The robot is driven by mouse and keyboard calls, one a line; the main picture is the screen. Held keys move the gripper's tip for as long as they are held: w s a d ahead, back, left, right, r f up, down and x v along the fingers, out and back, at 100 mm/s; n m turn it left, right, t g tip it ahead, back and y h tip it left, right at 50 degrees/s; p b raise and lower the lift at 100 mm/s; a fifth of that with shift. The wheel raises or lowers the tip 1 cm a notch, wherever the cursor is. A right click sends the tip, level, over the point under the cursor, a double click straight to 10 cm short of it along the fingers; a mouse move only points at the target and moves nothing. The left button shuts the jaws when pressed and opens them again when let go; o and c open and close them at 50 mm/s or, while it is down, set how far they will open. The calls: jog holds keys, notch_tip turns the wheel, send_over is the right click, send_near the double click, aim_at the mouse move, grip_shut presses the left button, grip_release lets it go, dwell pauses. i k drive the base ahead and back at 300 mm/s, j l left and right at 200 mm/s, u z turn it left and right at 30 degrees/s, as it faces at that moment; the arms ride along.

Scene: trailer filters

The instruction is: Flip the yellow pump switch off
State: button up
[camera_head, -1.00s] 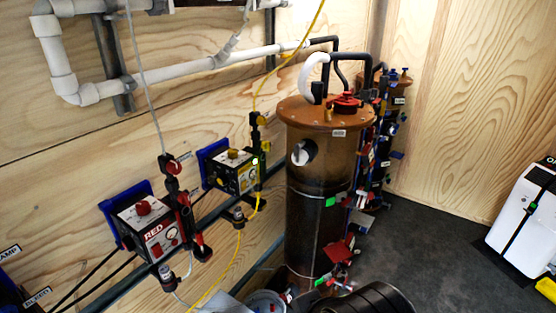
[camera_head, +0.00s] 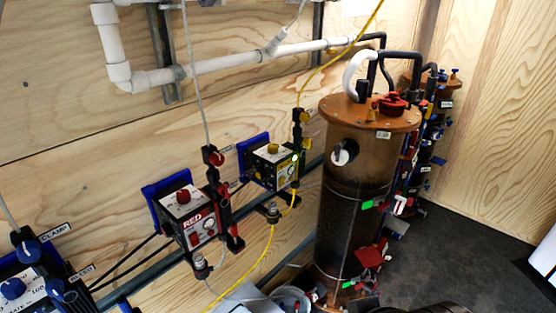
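The yellow pump (camera_head: 274,167) is a box with a yellow label and a yellow knob on top, on a blue bracket (camera_head: 251,143) on the wooden wall, left of the brown filter column. A bright greenish-white light (camera_head: 294,158) shows on its front. Its switch is too small to make out. A yellow tube (camera_head: 299,85) runs from its fittings up and down. My gripper is not in view.
The red pump (camera_head: 188,215) hangs to the lower left, and a blue-knobbed unit (camera_head: 27,283) is at the lower left corner. The brown filter column (camera_head: 353,205) stands right of the yellow pump. Dark floor (camera_head: 450,260) is open at right.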

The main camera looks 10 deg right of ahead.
aim_at(281, 180)
jog(key=i+u, duration=0.2)
jog(key=u, duration=0.2)
jog(key=i+l+u, duration=0.2)
jog(key=u, duration=0.2)
jog(key=i+l+u, duration=0.2)
jog(key=u, duration=0.2)
